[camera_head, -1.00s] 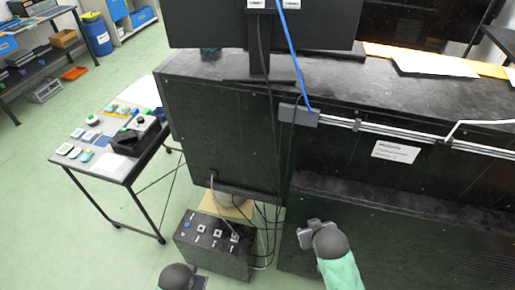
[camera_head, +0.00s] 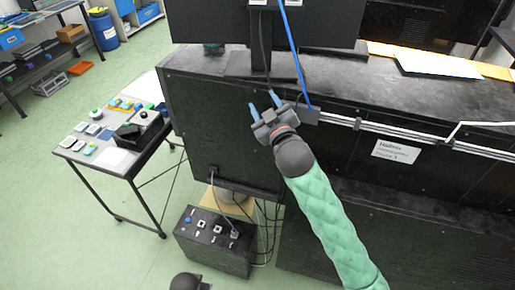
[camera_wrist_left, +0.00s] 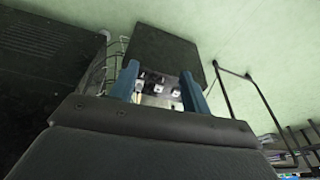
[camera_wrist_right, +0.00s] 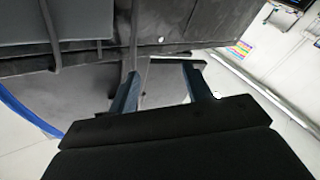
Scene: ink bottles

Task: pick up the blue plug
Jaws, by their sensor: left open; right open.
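I cannot make out a separate blue plug. A blue cable (camera_head: 291,45) hangs from a white socket (camera_head: 293,2) under the monitor and ends by the grey box on the cabinet edge; it also shows in the right wrist view (camera_wrist_right: 28,113). My right gripper (camera_head: 262,101) is open and empty in front of the cabinet, left of the cable's lower end and apart from it. My left gripper is open and empty in the left wrist view (camera_wrist_left: 160,70), facing the black socket box (camera_head: 213,243); only its dark wrist shows in the head view.
The black cabinet (camera_head: 215,120) and the monitor foot stand close to my right gripper. A table with buttons and small boxes (camera_head: 108,185) stands at the left. Black cables (camera_head: 262,215) hang beside the socket box. The green floor at the left is mostly free.

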